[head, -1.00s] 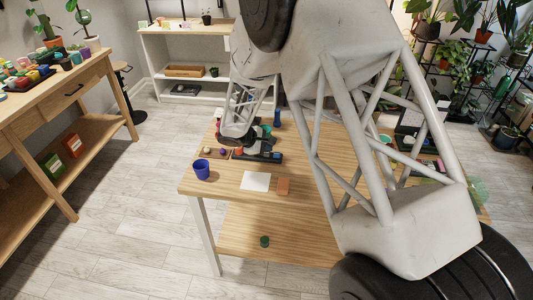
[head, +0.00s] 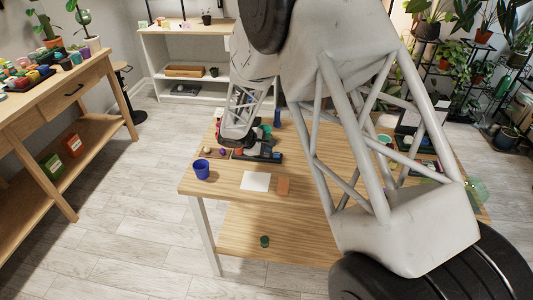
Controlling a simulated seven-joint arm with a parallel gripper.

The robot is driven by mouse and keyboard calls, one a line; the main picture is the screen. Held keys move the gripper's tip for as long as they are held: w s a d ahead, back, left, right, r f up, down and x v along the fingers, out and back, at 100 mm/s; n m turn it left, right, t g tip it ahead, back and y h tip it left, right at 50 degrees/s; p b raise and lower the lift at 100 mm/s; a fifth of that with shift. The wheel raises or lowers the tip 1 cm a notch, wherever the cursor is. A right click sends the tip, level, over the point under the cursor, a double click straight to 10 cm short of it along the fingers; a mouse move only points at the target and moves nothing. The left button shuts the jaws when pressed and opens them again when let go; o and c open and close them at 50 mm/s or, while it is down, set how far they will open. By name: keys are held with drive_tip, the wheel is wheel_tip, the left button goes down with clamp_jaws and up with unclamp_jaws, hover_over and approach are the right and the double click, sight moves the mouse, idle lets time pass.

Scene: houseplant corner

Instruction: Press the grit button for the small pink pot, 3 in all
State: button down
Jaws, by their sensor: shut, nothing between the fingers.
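My gripper (head: 236,147) is at the far left part of the wooden table (head: 222,173), low over the tabletop. It is small and dark in this view, shut and empty. It is just left of a dark tray-like unit (head: 270,158) with small colored parts on it. The grit button cannot be made out among these parts. I cannot tell whether my gripper touches anything. A small pink pot cannot be picked out; my arm hides much of the table.
A blue cup (head: 201,169) stands at the table's left edge. A white sheet (head: 256,181) and an orange-brown block (head: 283,186) lie in front of the unit. Small round things (head: 222,152) lie left of it. A green cup (head: 265,241) is on the lower shelf.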

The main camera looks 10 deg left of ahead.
sight(267, 154)
drive_tip(key=shift+f, duration=0.15)
idle(0.4)
drive_tip(key=shift+r, duration=0.9)
drive_tip(key=shift+r, duration=0.15)
drive_tip(key=shift+r, duration=2.35)
drive_tip(key=shift+r, duration=0.1)
idle(1.1)
wheel_tip(267, 154, up, 4)
drive_tip(key=shift+f, duration=0.2)
drive_tip(key=shift+f, duration=0.1)
idle(0.5)
